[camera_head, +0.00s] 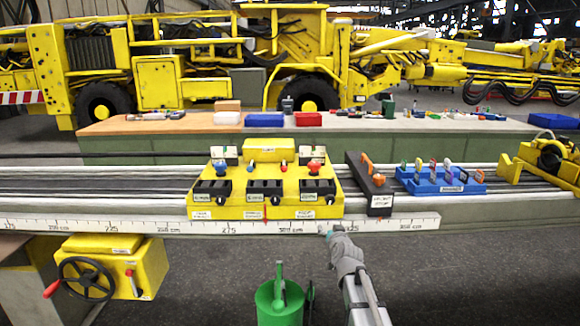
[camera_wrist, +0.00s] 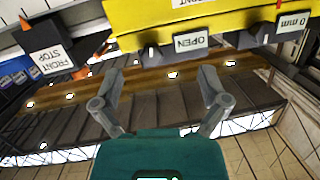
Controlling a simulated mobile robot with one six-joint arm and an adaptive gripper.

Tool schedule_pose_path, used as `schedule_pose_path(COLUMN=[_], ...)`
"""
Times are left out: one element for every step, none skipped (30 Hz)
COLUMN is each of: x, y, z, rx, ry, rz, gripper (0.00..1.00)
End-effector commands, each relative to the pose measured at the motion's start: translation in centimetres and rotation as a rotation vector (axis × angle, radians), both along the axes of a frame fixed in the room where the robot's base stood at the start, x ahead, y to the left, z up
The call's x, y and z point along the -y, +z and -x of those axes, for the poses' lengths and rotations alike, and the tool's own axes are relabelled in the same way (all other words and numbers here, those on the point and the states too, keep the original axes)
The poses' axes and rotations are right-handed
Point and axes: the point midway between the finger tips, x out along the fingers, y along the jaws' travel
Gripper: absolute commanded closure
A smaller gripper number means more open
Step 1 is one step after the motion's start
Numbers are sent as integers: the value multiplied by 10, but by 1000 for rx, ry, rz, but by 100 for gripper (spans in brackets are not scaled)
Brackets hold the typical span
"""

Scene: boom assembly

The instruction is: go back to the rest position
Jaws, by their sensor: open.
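My gripper (camera_head: 326,232) is in front of the bench edge in the head view, near the white ruler strip (camera_head: 228,224). In the wrist view my gripper (camera_wrist: 158,80) has its two grey fingers spread apart with nothing between them. Ahead of the fingers is the yellow control fixture (camera_wrist: 165,25), which carries an "OPEN" label. The same yellow fixture (camera_head: 265,205) stands on the rail in the head view, behind my gripper and to its left, with several black blocks and red and blue knobs.
A black "FRONT STOP" block (camera_head: 380,203) with an orange lever and a blue rack (camera_head: 442,186) stand right of the fixture. A yellow handwheel box (camera_head: 112,268) hangs at lower left. A green can-like object (camera_head: 279,300) is below. Open floor (camera_head: 480,275) lies at lower right.

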Motion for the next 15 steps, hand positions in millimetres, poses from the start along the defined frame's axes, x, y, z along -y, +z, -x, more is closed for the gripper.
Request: schedule_pose_path(x=[-4, -6, -8, -10, -12, -14, -15, -16, -17, -18, -19, -19, -19, -19, -19], y=[-9, -15, -23, -29, -35, -43, -49, -55, -63, -69, -75, -82, -87, -93, -99], z=[11, 16, 23, 29, 35, 44, 50, 57, 67, 74, 81, 92, 100, 108, 119], rx=[-48, -81, -124, -160, -195, -243, -278, -314, -362, -399, -435, -485, -522, -559, -609], ry=[20, 32, 48, 60, 71, 84, 94, 102, 113, 120, 127, 134, 139, 144, 148], rz=[5, 9, 16, 20, 23, 29, 34, 39, 44, 49, 53, 59, 63, 68, 75], gripper=[6, 6, 6, 6, 6, 6, 6, 6, 6, 6, 6, 6, 6, 6, 6])
